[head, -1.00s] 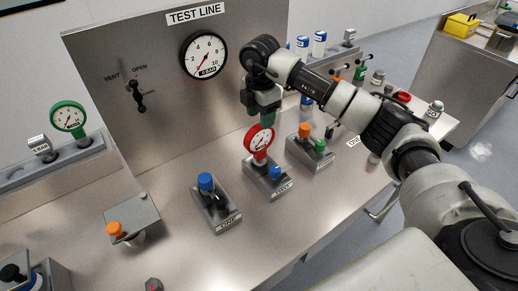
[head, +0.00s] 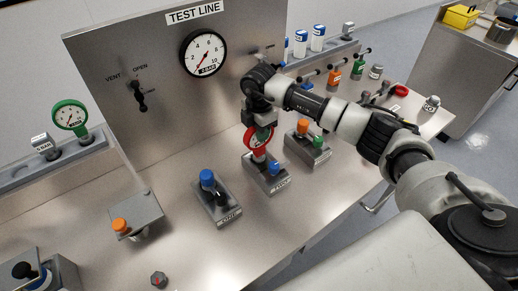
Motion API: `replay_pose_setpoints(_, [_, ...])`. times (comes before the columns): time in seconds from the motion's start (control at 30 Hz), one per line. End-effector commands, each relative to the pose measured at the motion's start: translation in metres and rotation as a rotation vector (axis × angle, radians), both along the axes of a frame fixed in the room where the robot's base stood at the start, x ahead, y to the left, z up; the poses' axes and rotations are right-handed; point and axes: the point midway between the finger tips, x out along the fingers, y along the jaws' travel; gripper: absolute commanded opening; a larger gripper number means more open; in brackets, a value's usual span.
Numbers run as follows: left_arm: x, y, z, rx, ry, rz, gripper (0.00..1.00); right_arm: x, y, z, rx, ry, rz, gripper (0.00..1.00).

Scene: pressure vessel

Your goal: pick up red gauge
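The red gauge (head: 258,138) stands upright on the grey block (head: 272,180) in the middle of the bench, beside a blue knob (head: 274,168). My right gripper (head: 259,128) points down from above, with its fingers at the top of the gauge's dial and covering part of it. The fingers are too small and hidden to tell whether they are open or shut on it. My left gripper is not in view.
A block with a blue-capped fitting (head: 207,180) stands left of the gauge. A block with orange and green knobs (head: 317,155) stands close on the right. The steel panel (head: 150,60) rises behind. The bench front is mostly clear.

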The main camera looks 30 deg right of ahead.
Motion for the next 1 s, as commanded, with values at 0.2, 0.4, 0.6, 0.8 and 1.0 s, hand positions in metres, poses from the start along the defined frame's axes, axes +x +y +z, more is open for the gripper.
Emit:
replay_pose_setpoints(0.2, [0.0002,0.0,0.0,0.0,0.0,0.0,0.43,0.0001,0.0001,0.0005,0.0,0.0,0.0,0.0])
replay_pose_setpoints(0.4, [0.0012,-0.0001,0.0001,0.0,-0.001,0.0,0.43,0.0002,0.0001,0.0006,0.0,-0.001,0.0,0.0])
replay_pose_setpoints(0.6, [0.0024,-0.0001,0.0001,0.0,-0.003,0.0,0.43,0.0002,0.0001,0.0007,0.001,-0.001,0.0,0.0])
replay_pose_setpoints(0.8, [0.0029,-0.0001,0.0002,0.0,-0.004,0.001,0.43,0.0003,0.0,0.0009,0.0,-0.001,0.0,0.0])
replay_pose_setpoints(1.0, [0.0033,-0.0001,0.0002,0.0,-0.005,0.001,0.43,0.0003,0.0,0.0009,0.0,-0.001,0.0,0.0])
